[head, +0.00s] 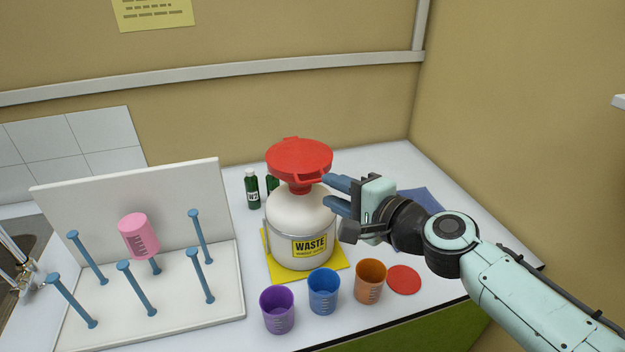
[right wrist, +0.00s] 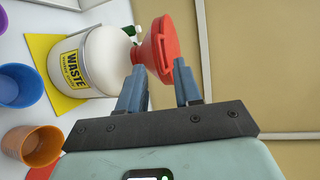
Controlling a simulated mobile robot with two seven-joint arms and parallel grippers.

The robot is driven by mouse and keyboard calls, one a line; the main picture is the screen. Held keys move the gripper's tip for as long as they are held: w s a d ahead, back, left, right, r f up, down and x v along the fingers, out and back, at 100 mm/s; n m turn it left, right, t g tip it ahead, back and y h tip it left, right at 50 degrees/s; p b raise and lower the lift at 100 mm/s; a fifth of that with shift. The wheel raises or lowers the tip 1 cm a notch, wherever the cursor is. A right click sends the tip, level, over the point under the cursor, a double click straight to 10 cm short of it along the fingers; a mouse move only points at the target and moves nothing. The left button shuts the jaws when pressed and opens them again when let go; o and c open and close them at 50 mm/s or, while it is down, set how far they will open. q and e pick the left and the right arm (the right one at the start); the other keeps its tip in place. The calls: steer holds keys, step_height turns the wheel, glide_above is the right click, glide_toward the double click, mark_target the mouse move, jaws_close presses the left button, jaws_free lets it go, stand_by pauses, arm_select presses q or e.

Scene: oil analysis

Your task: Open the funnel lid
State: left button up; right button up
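A red funnel with its round lid (head: 300,157) lying closed on top sits on the neck of the white waste container (head: 300,215). The funnel's side and lid rim also show in the right wrist view (right wrist: 157,45). My right gripper (head: 327,191) is at the right side of the funnel, with its blue fingers apart, one above the other. In the right wrist view the fingers (right wrist: 159,70) stand on either side of the funnel's near edge. I cannot tell whether they touch it. My left gripper is not in view.
The container stands on a yellow mat (head: 335,270). Purple (head: 277,312), blue (head: 323,293) and orange (head: 370,281) cups and a red disc (head: 404,280) are in front. A peg rack (head: 215,300) with a pink cup (head: 139,236) is at left. Green bottles (head: 252,190) stand behind.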

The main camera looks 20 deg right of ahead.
mark_target(313, 182)
steer(key=x, duration=0.6)
steer(key=shift+w+a+f+p, duration=0.1)
steer(key=shift+w+p, duration=0.2)
steer(key=shift+p, duration=0.05)
steer(key=shift+f, duration=0.1)
jaws_close()
